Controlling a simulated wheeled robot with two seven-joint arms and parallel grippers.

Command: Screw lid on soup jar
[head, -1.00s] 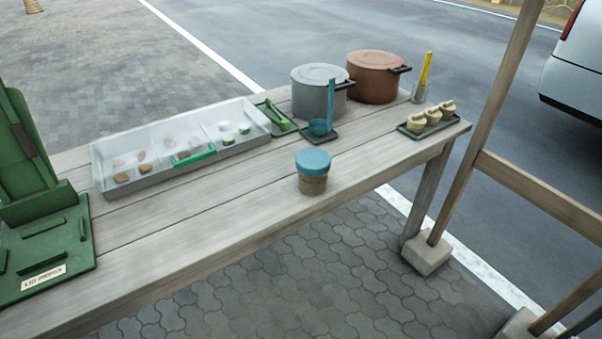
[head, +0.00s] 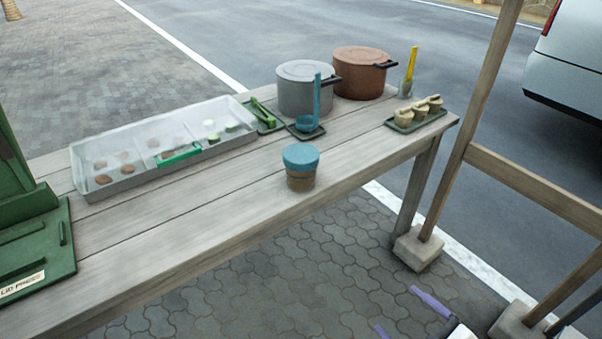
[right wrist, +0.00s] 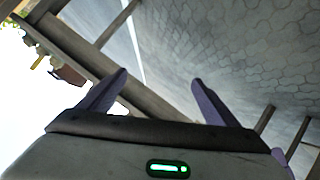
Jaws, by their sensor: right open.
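The soup jar (head: 301,181) is a brown jar standing upright near the front edge of the wooden table. A blue lid (head: 301,157) sits on top of it; whether it is threaded tight I cannot tell. My right gripper (head: 405,310) is at the bottom right of the head view, below and in front of the table, with its two purple fingers apart. In the right wrist view the purple fingers (right wrist: 155,85) are spread with nothing between them. The right gripper is well away from the jar. My left gripper is not in view.
A grey pot (head: 304,95), a brown pot (head: 360,75) and a blue ladle (head: 316,100) stand behind the jar. A clear compartment tray (head: 85,190) is left, a green stand (head: 60,270) far left, and a tray of small cups (head: 395,127) right. A wooden post (head: 470,125) rises at right.

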